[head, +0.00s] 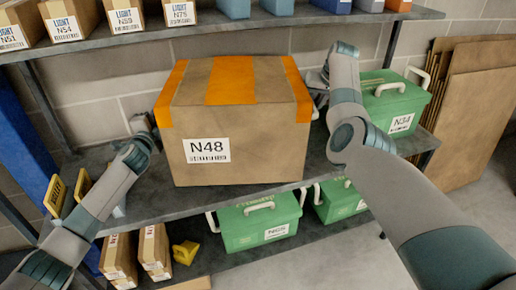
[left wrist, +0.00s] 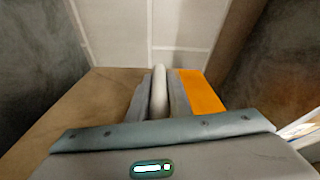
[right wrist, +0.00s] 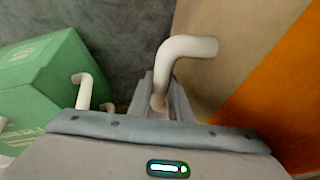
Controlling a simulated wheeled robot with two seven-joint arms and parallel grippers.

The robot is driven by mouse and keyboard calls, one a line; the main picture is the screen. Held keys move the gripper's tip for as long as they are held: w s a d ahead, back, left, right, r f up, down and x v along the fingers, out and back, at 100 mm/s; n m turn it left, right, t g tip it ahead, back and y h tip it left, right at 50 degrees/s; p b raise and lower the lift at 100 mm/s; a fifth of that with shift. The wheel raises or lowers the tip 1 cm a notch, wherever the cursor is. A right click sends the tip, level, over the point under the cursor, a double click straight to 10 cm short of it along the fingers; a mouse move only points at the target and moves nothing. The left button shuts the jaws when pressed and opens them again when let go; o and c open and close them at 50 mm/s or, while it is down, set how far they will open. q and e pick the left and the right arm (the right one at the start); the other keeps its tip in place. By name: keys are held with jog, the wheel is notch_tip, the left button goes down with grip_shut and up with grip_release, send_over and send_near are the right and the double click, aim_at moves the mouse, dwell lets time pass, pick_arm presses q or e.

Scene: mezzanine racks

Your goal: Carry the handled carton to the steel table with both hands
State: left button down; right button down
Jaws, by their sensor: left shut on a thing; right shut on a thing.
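The handled carton (head: 240,125) is a large brown box with orange tape and an N48 label. It sits on the middle shelf (head: 160,205) of the rack, or very close above it; I cannot tell which. My left gripper (left wrist: 159,95) is shut on the carton's white left handle (left wrist: 159,85). My right gripper (right wrist: 163,100) is shut on its white right handle (right wrist: 190,48). In the head view the carton hides most of both grippers' fingers. The steel table is not in view.
A green N34 case (head: 395,105) stands close to the carton's right, behind my right arm. Green cases (head: 258,222) and small cartons (head: 117,255) are on the lower shelf. An upper shelf (head: 220,25) holds boxes above. Flat cardboard (head: 475,120) leans at the right.

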pick_arm(q)
jog(key=shift+r, duration=0.3)
pick_arm(e)
jog(key=shift+r, duration=0.15)
